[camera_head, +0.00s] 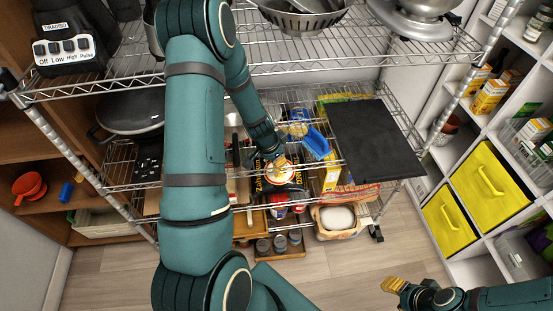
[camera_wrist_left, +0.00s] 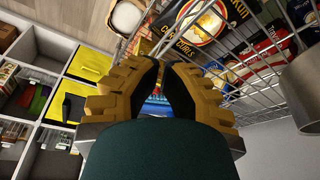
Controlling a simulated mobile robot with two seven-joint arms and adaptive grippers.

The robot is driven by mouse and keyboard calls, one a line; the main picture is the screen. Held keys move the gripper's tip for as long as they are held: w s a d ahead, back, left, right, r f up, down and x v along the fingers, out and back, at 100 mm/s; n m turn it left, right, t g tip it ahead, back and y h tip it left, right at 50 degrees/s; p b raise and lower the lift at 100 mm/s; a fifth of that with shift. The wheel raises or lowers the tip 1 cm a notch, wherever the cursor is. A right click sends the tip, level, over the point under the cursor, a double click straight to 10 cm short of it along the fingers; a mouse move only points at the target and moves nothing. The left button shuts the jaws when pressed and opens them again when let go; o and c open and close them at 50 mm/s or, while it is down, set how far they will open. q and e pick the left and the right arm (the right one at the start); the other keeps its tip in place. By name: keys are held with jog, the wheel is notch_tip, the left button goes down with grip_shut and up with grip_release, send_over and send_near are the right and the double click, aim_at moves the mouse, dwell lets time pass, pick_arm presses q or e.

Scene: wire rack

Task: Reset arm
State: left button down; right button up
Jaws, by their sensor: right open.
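My left arm crosses the middle of the head view and reaches down between the shelves of the wire rack (camera_head: 290,68). My left gripper (camera_head: 278,160) is small and partly hidden there, close over packaged goods on a lower shelf. In the left wrist view its yellow-padded fingers (camera_wrist_left: 166,66) come close together at the tips, and I cannot tell whether they are shut. No held thing shows between them. My right gripper (camera_head: 393,285) is open and empty at the lower right of the head view, above the floor and apart from the shelves.
A black board (camera_head: 372,140) lies on the lower shelf at right. A colander (camera_head: 300,17) and a blender base (camera_head: 68,50) stand on the top shelf. A white cubby shelf with yellow bins (camera_head: 490,185) is at right. The floor in front (camera_head: 330,265) is clear.

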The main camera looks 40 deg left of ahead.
dwell(0.5)
pick_arm(q)
jog(key=s+d+f+n+h, duration=0.1)
jog(key=s+d, duration=0.2)
jog(key=d, duration=0.6)
jog(key=s+d+f+n+g+h, duration=0.1)
jog(key=s+d, duration=0.3)
jog(key=d, duration=0.6)
jog(key=s+d+f+n+h, duration=0.1)
jog(key=s+d+f+n, duration=0.1)
jog(key=d, duration=0.8)
jog(key=shift+s+n, duration=0.4)
jog(key=shift+s, duration=0.3)
